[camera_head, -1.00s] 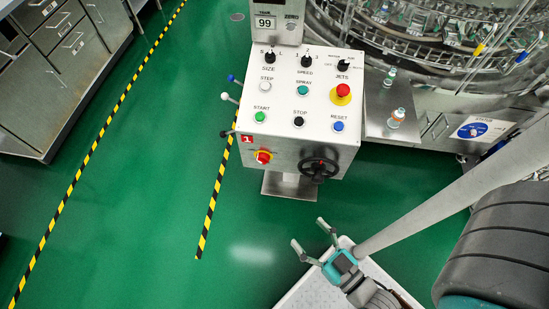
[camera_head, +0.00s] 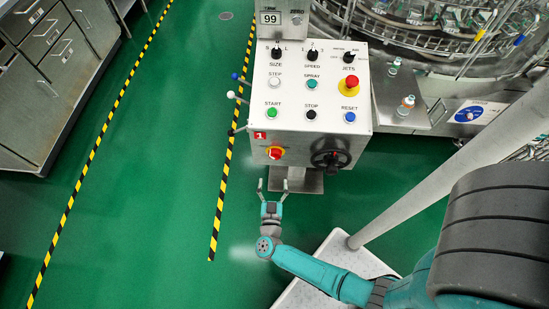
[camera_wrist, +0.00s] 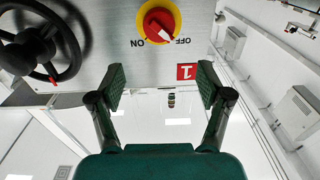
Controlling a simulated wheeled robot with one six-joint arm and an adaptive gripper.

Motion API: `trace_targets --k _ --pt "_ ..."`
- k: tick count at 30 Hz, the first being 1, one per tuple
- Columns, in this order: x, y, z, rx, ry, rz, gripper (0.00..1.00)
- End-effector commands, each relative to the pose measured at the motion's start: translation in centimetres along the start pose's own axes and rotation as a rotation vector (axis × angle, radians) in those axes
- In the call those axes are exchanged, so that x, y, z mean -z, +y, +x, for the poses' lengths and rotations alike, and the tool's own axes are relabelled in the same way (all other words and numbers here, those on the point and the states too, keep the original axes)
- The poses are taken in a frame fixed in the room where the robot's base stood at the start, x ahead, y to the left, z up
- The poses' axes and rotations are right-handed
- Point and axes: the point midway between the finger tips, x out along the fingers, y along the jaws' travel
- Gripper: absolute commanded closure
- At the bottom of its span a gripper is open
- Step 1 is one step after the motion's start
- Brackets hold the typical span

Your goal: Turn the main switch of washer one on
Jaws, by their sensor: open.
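The main switch (camera_head: 276,153) is a red knob on a yellow round plate, low on the front of the washer's control box (camera_head: 291,180). Beside it is a red label with a 1 (camera_head: 259,135). My gripper (camera_head: 273,185) is open and empty, in front of and below the switch in the head view. In the wrist view its fingers (camera_wrist: 160,82) are spread apart and do not touch the knob.
A black handwheel (camera_head: 331,154) is right of the switch; it also shows in the wrist view (camera_wrist: 38,48). Levers with blue, white and black ends (camera_head: 235,97) stick out from the box's left side. Green floor is clear to the left.

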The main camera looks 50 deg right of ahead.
Motion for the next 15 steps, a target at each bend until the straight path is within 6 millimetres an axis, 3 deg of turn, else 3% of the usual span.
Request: trace_targets --k 8,15 --pt "-0.4 -0.2 1.6 -0.024 -0.008 -0.009 0.22" --pt "-0.4 -0.1 4.6 -0.025 -0.007 -0.008 0.22"
